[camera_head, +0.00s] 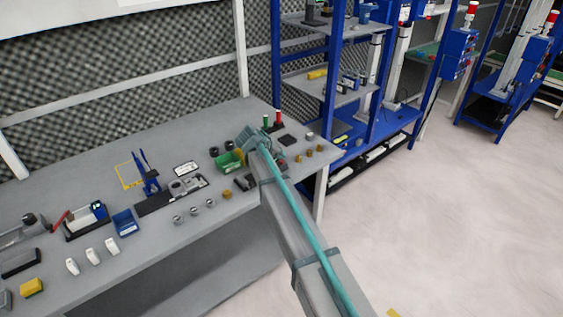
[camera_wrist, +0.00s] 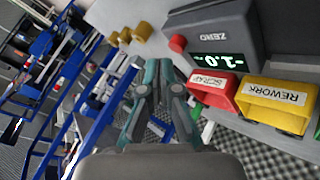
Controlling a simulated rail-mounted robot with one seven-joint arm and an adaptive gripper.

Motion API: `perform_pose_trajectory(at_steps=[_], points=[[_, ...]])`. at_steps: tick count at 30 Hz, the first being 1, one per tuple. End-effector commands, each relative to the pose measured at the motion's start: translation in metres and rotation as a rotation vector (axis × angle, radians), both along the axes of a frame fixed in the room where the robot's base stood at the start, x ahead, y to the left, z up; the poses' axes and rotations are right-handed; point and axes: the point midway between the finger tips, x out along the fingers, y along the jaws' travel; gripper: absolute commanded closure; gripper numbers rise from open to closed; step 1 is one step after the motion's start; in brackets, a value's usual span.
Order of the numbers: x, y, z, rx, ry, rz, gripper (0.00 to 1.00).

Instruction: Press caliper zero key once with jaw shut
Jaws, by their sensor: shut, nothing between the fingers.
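A dark readout box (camera_wrist: 215,40) fills the upper right of the wrist view. It bears the upside-down label ZERO and a lit display (camera_wrist: 218,60) with green-white digits that seem to read -1.0. A red round key (camera_wrist: 178,43) sits at its left corner. My gripper (camera_wrist: 159,72) is shut and empty, its teal fingers pointing toward the red key, below it in the picture. I cannot tell whether they touch. In the head view my arm reaches over the bench's right end and hides much of this area. I cannot make out the caliper jaw.
A red SCRAP bin (camera_wrist: 213,87) and a yellow REWORK bin (camera_wrist: 277,100) stand close to the readout box. Several brass cylinders (camera_wrist: 143,32) stand to its left. In the head view a green bin (camera_head: 229,162) is left of my arm, and a blue shelf rack (camera_head: 331,85) stands behind.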

Motion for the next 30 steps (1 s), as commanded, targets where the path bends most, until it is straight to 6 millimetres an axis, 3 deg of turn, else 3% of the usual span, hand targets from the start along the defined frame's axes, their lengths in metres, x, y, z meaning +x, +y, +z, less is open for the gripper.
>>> perform_pose_trajectory(at_steps=[30], points=[[0.000,0.000,-0.011,0.000,0.000,0.000,1.00]])
